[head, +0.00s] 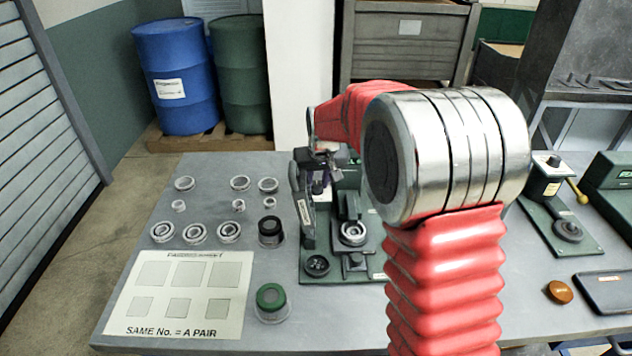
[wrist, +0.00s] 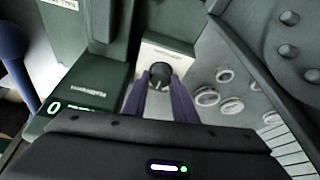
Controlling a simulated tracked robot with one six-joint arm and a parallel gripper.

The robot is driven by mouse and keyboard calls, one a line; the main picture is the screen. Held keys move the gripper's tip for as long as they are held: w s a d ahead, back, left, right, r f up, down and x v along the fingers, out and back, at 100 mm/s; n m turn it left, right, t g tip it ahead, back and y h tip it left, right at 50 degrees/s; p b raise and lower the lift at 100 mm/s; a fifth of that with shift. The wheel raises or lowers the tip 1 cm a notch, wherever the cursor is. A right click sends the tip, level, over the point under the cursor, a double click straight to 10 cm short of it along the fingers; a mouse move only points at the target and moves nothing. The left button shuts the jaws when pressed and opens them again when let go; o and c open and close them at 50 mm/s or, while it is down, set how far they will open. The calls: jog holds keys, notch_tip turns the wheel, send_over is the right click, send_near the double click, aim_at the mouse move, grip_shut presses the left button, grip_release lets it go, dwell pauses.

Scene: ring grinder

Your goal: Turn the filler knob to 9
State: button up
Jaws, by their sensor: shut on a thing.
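A dark round knob (wrist: 159,72) stands on a pale panel of the green machine in the wrist view. I take it to be the filler knob. The two purple fingers of my gripper (wrist: 161,84) sit on either side of it and are shut on it. In the head view my gripper (head: 319,182) is at the green ring grinder (head: 318,232), at its back left; the knob itself is hidden there. I cannot read the knob's setting or any scale. A white mark like a 0 (wrist: 54,107) and green lit marks show at the wrist view's left.
Several metal rings (head: 196,234) lie on the grey table (head: 130,300) left of the grinder. A black-topped jar (head: 270,231) and a green-topped jar (head: 271,302) stand close to it. A white pairing sheet (head: 178,318) lies front left. Another green device (head: 559,225) stands right.

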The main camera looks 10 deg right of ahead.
jog(key=shift+a+m, duration=0.1)
jog(key=shift+m, duration=0.2)
jog(key=shift+a+m+h, duration=0.1)
jog(key=shift+m+h, duration=0.5)
jog(key=shift+m, duration=1.1)
jog(key=o, duration=1)
jog(key=shift+o, duration=0.2)
jog(key=v, duration=1.3)
jog(key=shift+a+r, duration=0.25)
jog(key=shift+r, duration=0.05)
